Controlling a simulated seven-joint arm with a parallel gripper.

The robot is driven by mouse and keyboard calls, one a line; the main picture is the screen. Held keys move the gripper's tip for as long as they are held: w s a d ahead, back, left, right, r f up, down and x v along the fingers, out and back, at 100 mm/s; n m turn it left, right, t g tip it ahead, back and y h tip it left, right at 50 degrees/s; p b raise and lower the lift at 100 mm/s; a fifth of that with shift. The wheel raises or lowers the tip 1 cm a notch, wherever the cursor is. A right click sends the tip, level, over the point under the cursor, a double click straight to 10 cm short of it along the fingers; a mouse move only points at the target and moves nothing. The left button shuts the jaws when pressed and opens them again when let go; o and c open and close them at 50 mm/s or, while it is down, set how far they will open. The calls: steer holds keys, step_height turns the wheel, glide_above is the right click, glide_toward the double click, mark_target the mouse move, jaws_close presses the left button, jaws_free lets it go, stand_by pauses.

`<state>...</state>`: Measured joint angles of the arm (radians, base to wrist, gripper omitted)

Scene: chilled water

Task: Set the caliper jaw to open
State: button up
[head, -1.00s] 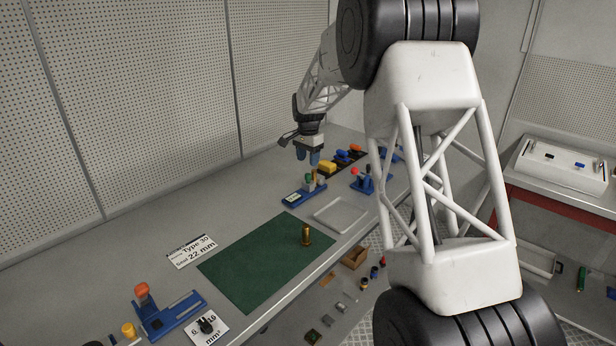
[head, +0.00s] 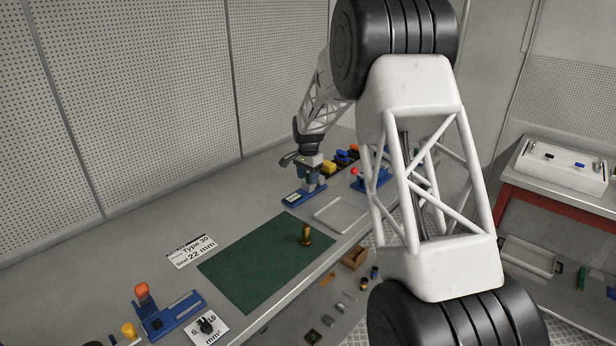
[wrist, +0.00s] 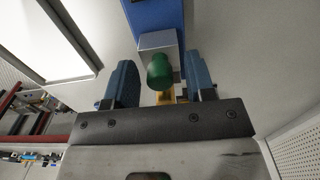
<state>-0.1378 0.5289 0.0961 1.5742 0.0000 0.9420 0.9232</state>
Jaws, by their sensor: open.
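The caliper is a blue-based device (head: 301,196) with a small pale display, on the bench beyond the green mat. In the wrist view its blue base (wrist: 155,14) and a grey block (wrist: 158,42) show, with a green knob (wrist: 159,72) in front. My gripper (head: 312,180) is down at the caliper, pointing downward. In the wrist view my gripper (wrist: 160,80) is open, with one blue finger on each side of the green knob. Gaps show between knob and fingers. The caliper's jaw setting cannot be read; my gripper hides part of the device.
A green mat (head: 250,270) bears a brass fitting (head: 306,235). A pale tray (head: 340,214) lies right of the caliper. Another blue device with a red knob (head: 355,171) and several coloured parts stand behind. A blue fixture (head: 172,318) and a label (head: 192,251) are nearer.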

jaws_close()
steer(key=shift+s+a, duration=1.05)
jaws_free()
steer(key=shift+r, duration=0.15)
